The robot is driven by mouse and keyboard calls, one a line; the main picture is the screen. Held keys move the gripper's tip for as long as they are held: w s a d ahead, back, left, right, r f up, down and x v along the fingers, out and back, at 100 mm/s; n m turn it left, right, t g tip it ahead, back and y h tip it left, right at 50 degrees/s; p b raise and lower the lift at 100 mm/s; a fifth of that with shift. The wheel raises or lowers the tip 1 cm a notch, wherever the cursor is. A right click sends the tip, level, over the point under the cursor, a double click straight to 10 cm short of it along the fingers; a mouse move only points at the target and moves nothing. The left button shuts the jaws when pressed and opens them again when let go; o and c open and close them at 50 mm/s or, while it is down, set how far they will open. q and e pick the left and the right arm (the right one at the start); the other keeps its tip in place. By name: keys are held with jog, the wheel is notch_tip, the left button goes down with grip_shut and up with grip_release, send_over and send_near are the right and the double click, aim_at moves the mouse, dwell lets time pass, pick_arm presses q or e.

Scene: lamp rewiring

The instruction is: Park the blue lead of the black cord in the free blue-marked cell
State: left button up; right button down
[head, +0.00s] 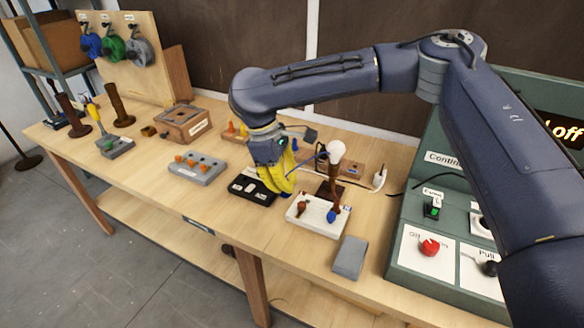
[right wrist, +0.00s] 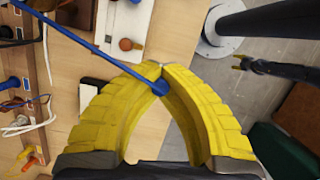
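My right gripper (right wrist: 162,80) is shut on a thin blue lead (right wrist: 105,57), its yellow fingertips meeting around its blue end. The lead stretches from the upper left of the right wrist view to the fingers. In the head view, my right gripper (head: 285,182) hangs above the bench, behind and left of the white board (head: 310,220). A bit of blue lead (head: 308,159) shows beside the bulb. A small dark gripper with yellowish tips, apparently my left (right wrist: 239,63), is over the floor in the wrist view. I cannot make out the free blue-marked cell or the black cord clearly.
The bulb (head: 336,151) stands on a brown post by the white board, which has brown and blue knobs. A black box (head: 243,191) lies beneath my gripper. A grey block (head: 350,258) sits at the front. The green test station (head: 430,200) stands right.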

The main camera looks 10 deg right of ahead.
jog(key=s+a+f+m+g+y, duration=0.2)
jog(key=s+a+f+m+y, duration=0.1)
jog(key=s+f+m, duration=0.75)
jog(key=w+d+r+n+t+h, duration=0.1)
jog(key=w+r+n, duration=0.35)
jog(key=w, duration=0.45)
jog(key=w+r+n+h, duration=0.2)
jog(key=w+r+n, duration=0.2)
jog(key=w+r, duration=0.3)
jog(key=w+d+r+n+t, duration=0.2)
jog(key=w+d+n, duration=0.3)
jog(key=w+d, duration=0.55)
jog(key=w+d+f+n+t, duration=0.25)
jog(key=d+n, duration=0.45)
jog(key=d, duration=0.7)
jog(key=shift+w+d+f+n+t+y, duration=0.3)
jog(key=shift+d+f+n, duration=0.85)
jog(key=shift+f+n, duration=0.9)
jog(key=shift+w+d+f+n+t+y, duration=0.1)
jog(key=shift+w+d+f+n+y, duration=0.35)
jog(key=shift+d+f+n, duration=1.15)
jog(key=shift+w+d+f+n+t+y, duration=0.15)
jog(key=shift+w+d+f+n+y, duration=0.35)
jog(key=shift+f+n, duration=1.95)
